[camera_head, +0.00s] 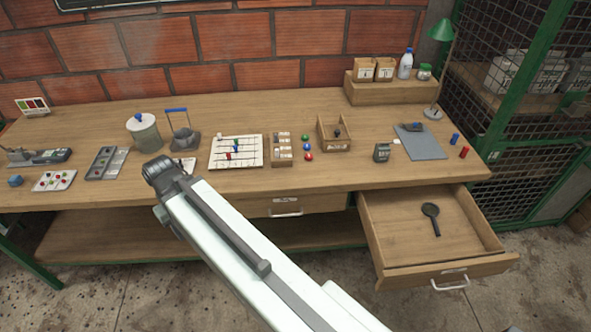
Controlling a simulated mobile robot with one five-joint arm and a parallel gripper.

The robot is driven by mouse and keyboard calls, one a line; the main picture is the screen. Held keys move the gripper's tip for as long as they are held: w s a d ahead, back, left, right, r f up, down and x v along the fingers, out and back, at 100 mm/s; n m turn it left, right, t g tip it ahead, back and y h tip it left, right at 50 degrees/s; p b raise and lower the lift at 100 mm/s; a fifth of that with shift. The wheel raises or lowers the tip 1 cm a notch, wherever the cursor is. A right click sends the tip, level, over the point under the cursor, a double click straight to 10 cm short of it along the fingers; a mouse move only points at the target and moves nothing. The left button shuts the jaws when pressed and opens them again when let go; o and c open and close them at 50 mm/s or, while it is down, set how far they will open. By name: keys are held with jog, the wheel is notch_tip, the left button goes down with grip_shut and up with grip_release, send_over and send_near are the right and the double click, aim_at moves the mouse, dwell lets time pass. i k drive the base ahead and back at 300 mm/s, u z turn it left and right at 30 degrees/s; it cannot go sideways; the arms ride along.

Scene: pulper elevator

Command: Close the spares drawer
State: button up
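The spares drawer cannot be told by a readable label; one wooden drawer (400,250) at the right under the bench stands pulled well out. Its front has a pale label and a metal bar handle (450,284). A dark magnifier-like tool (432,217) lies inside it. A second drawer (285,206), left of it, is shut, with its own handle. My white arm reaches up from the bottom of the picture to the left of the open drawer. Its dark end (163,175) is over the bench's front edge, apart from both handles. My gripper's fingers cannot be made out.
The wooden bench (350,182) holds jars, trays, a white grid board (236,151) and small boxes. A green lamp (440,60) stands at the back right. A green mesh cage (530,130) is right of the bench. Concrete floor shows in front of the open drawer.

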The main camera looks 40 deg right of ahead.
aim_at(406, 252)
jog(key=z, duration=2.75)
jog(key=k, duration=0.65)
jog(key=u, duration=0.4)
jog(key=i, duration=1)
jog(key=z, duration=0.05)
